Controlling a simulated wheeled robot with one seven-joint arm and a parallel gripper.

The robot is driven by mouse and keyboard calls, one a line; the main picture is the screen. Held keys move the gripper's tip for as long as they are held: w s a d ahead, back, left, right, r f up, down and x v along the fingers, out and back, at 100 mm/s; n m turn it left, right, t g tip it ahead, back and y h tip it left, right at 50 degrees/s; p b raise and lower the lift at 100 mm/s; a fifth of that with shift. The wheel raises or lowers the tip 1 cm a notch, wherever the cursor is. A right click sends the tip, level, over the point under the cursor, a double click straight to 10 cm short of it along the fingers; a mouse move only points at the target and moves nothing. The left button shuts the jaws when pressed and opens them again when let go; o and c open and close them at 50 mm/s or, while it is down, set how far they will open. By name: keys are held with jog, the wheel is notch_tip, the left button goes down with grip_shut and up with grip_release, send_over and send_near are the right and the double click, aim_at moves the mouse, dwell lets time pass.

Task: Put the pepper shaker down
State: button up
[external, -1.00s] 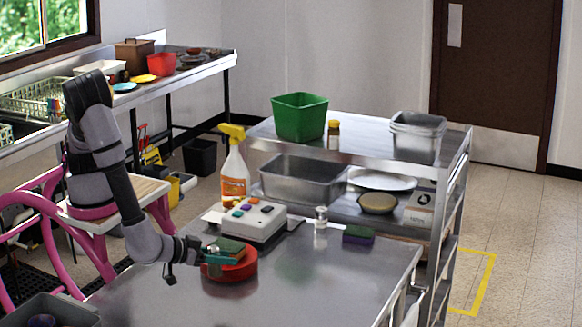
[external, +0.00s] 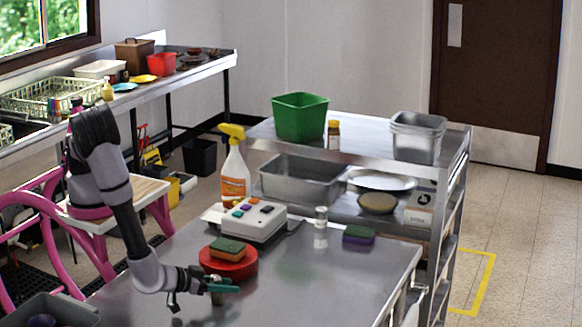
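My gripper (external: 224,286), with teal fingertips, is low over the near part of the steel table (external: 320,275). A small shaker (external: 217,298), which I take as the pepper shaker, shows between and just below the fingers. The gripper looks shut on it, and the fingers hide much of its body. It looks upright. I cannot tell whether its base touches the table. Another small shaker (external: 321,216), clear with a pale top, stands at the table's back edge.
The table's right and front are clear.

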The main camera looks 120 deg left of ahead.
jog(key=o, duration=0.4)
jog(key=shift+r, duration=0.1)
